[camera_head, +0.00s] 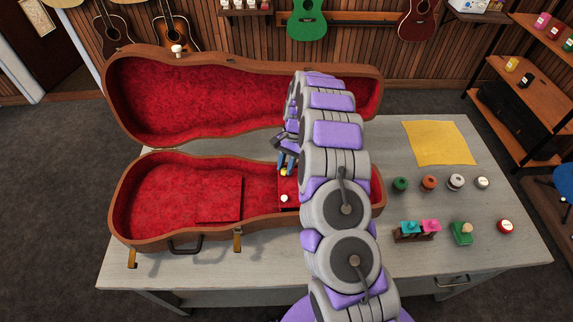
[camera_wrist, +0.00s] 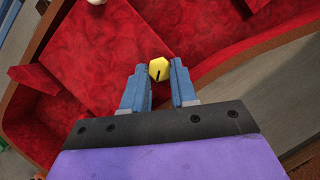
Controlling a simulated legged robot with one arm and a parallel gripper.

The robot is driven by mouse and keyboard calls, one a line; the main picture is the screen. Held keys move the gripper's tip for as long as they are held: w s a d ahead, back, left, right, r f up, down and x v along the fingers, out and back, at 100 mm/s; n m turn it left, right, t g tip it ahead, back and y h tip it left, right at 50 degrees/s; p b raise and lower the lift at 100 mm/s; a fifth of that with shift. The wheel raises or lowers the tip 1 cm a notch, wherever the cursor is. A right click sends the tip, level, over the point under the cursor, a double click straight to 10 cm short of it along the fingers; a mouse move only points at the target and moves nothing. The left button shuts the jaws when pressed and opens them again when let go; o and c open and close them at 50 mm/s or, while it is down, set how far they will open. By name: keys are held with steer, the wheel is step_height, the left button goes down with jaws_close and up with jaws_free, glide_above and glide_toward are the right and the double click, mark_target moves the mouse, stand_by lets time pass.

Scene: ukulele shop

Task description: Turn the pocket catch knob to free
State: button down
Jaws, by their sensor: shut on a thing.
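The pocket catch knob (camera_wrist: 159,69) is small and yellow with a dark line on its face. In the wrist view it sits between the tips of my gripper (camera_wrist: 161,83), which is shut on it. In the head view my gripper (camera_head: 286,160) reaches down into the open case, and my arm hides part of that area. The red pocket (camera_head: 288,188) lies under my gripper, with a cream round knob (camera_head: 284,198) on it. The cream knob also shows at the top edge of the wrist view (camera_wrist: 97,2).
The brown ukulele case (camera_head: 150,238) lies open with red lining on the grey table (camera_head: 480,268). To the right are a yellow cloth (camera_head: 440,143), several small round tins and a small rack (camera_head: 414,236) with teal and pink items.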

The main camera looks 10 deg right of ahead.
steer(key=n+h, duration=0.1)
steer(key=n, duration=0.1)
steer(key=n+h, duration=0.1)
steer(key=n, duration=0.2)
steer(key=shift+w+a+r+n+g+p, duration=0.1)
steer(key=shift+w+a+n+g+p, duration=0.1)
steer(key=shift+n+g+p, duration=0.15)
steer(key=n, duration=0.1)
steer(key=n+h, duration=0.1)
steer(key=n, duration=0.1)
steer(key=n+h+p, duration=0.1)
steer(key=n, duration=0.1)
steer(key=shift+a, duration=0.25)
steer(key=shift+n, duration=0.25)
steer(key=c, duration=0.9)
jaws_free()
